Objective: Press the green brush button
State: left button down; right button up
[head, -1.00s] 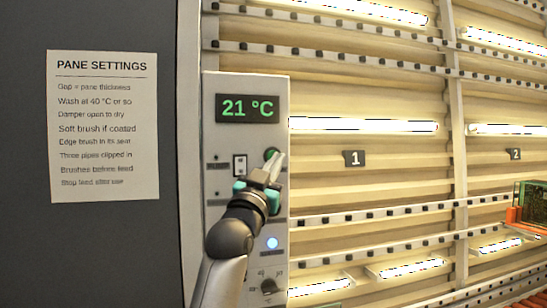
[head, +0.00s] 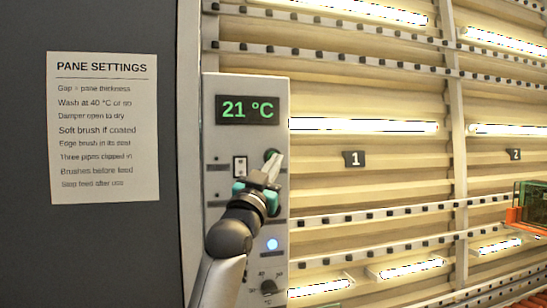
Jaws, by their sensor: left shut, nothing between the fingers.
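The green brush button (head: 271,154) is on the grey control panel (head: 222,140), below the display (head: 247,110) that reads 21 °C. Only its upper left part shows; my left gripper covers the rest. My left gripper (head: 277,159) is shut and empty, its fingertips at the button. I cannot tell whether they touch it or press it in. The left arm reaches up from the bottom and hides the middle of the panel. My right gripper is not in view.
A white rocker switch (head: 239,167) sits left of the gripper. A lit blue-white button (head: 272,244) and a dark knob (head: 268,287) are lower on the panel. A settings sheet (head: 104,127) hangs at left. Roller rails and lamps fill the right, with an orange-edged part (head: 530,216) at far right.

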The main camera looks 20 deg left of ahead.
pick_arm(q)
jog(key=shift+w+a, duration=0.25)
jog(key=shift+w, duration=0.15)
dwell(0.8)
jog(key=shift+s+d, duration=0.1)
jog(key=shift+s+d+p, duration=0.35)
jog(key=shift+s, duration=0.25)
jog(key=s+d, duration=0.2)
jog(key=s+p, duration=0.1)
jog(key=s, duration=0.1)
jog(key=shift+s+d, duration=0.1)
jog(key=shift+d, duration=0.3)
dwell(0.8)
